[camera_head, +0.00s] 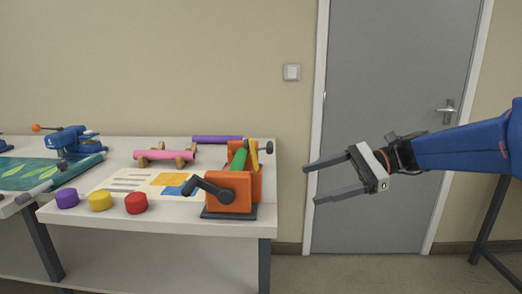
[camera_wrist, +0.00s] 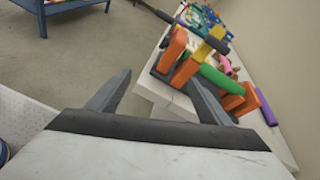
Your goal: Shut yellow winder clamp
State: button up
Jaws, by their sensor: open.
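The winder (camera_head: 229,190) has orange end blocks, a green roll (camera_head: 239,158) and a black crank. It stands at the right end of the white table. Its yellow clamp (camera_head: 254,154) is a narrow bar at the back end, standing up at a slant.
On the white table (camera_head: 150,223) are purple (camera_head: 67,198), yellow (camera_head: 99,200) and red (camera_head: 136,203) discs, a printed sheet, a pink roll (camera_head: 164,156) and a purple roll (camera_head: 217,139). A blue machine (camera_head: 66,141) stands left. A grey door (camera_head: 390,80) is behind my arm.

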jog(key=w+d+r+m+y, duration=0.2)
jog(key=w+r+y, duration=0.1)
jog(key=w+r, duration=0.3)
send_near(260, 149)
jog(key=shift+y, duration=0.3)
jog(key=a, duration=0.9)
jog(key=shift+w+a+f, duration=0.15)
jog(key=shift+a+f, duration=0.15)
jog(key=shift+a, duration=0.1)
jog(key=c, duration=1.5)
